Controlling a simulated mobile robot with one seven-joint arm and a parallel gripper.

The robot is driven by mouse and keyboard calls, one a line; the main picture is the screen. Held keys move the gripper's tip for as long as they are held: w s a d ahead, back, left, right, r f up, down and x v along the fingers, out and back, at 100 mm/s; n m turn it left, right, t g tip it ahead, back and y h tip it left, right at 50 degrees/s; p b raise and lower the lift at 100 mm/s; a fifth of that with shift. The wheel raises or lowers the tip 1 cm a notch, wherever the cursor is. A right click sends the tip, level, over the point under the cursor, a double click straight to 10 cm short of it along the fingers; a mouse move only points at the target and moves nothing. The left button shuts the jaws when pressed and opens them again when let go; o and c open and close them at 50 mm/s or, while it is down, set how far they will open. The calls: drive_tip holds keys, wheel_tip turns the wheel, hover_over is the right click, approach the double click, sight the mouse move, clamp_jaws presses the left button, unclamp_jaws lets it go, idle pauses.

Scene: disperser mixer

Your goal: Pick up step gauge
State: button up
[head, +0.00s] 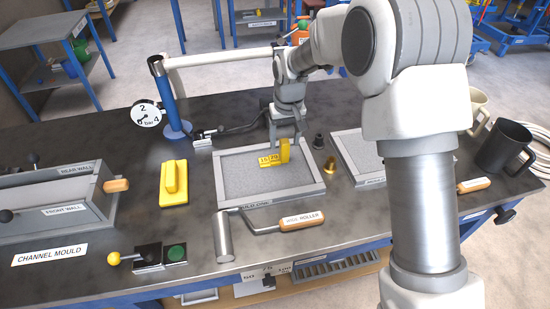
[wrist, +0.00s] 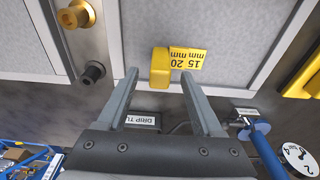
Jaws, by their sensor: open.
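The step gauge (head: 270,159) is a small yellow piece with a thicker upright block at one end and a stepped plate marked 15 and 20 mm. It stands in the grey-framed tray (head: 222,193) in the middle of the bench. In the wrist view the step gauge (wrist: 188,60) lies just beyond the fingertips, its block in line with the gap. My gripper (head: 286,143) is over the tray, open and pointing down, with fingers close around or just above the block. The wrist view also shows my gripper (wrist: 159,76) empty; contact cannot be told.
A brass fitting (head: 330,166) and a dark fitting (head: 319,142) stand right of the tray, near a second tray (head: 352,160). A hand roller (head: 224,235) lies in front. A yellow float (head: 173,183) and pressure gauge post (head: 172,105) are left. Mugs (head: 503,147) stand right.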

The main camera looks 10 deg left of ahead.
wheel_tip(320, 180, down, 2)
drive_tip(key=shift+w+f, duration=0.1)
drive_tip(key=shift+w, duration=0.05)
clamp_jaws()
drive_tip(key=shift+r, duration=0.25)
